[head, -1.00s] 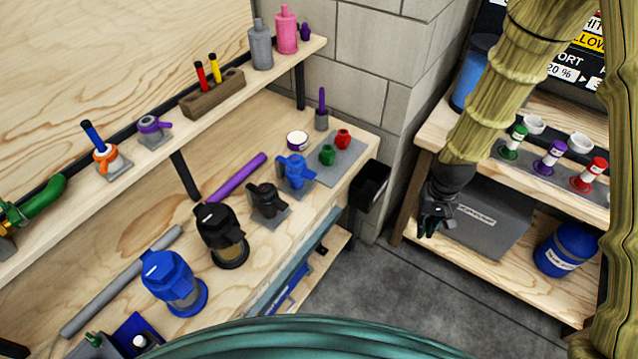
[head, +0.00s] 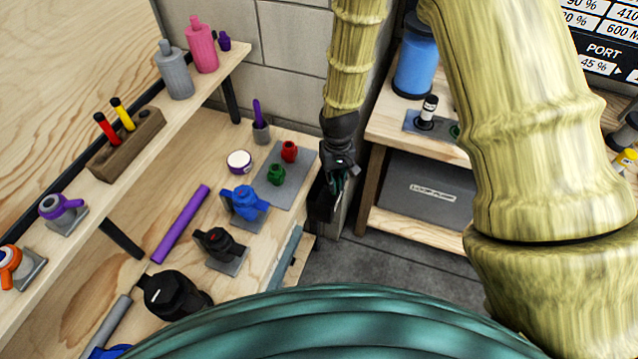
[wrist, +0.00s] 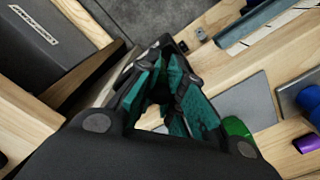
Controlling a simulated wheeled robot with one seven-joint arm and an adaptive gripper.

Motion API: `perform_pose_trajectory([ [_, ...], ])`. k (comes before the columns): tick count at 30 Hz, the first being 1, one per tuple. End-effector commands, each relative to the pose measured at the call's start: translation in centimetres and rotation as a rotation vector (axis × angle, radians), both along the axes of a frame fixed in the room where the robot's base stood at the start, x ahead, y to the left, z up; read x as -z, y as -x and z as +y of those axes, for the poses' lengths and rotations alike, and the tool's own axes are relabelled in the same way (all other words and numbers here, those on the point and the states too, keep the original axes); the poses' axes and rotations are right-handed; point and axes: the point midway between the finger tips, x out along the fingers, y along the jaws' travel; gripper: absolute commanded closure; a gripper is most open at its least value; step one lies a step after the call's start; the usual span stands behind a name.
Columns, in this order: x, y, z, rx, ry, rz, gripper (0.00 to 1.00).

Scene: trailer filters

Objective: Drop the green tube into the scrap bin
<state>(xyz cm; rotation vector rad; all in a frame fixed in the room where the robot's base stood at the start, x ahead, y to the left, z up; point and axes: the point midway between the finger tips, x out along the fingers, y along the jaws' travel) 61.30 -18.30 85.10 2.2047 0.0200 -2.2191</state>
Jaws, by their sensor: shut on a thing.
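My gripper (head: 340,180) hangs at the bench's far right corner, in front of and just above the black scrap bin (head: 321,205). Its dark and teal fingers also show in the wrist view (wrist: 165,85). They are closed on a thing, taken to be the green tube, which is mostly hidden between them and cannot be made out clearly. The bin is fixed at the bench end and is partly covered by the gripper in the head view. I cannot tell whether the held thing is inside the bin's opening.
A grey plate (head: 292,188) with a green fitting (head: 276,174) and a red fitting (head: 289,151) lies left of the bin. A purple tube (head: 181,224) lies on the bench. A grey box (head: 430,190) sits on the right rack. The grey wall is close behind.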

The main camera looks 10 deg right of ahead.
Motion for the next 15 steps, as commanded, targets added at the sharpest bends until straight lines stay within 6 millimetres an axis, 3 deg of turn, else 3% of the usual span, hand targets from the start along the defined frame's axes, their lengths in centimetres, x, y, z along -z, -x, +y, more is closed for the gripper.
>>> perform_pose_trajectory([
  [1,-1.1,-0.7,-0.1,-0.013,0.000,-0.002,0.99],
  [6,-2.8,-3.3,-0.4,-0.088,-0.001,-0.005,0.99],
  [15,-3.5,-6.1,-0.7,-0.172,-0.002,-0.004,0.99],
])
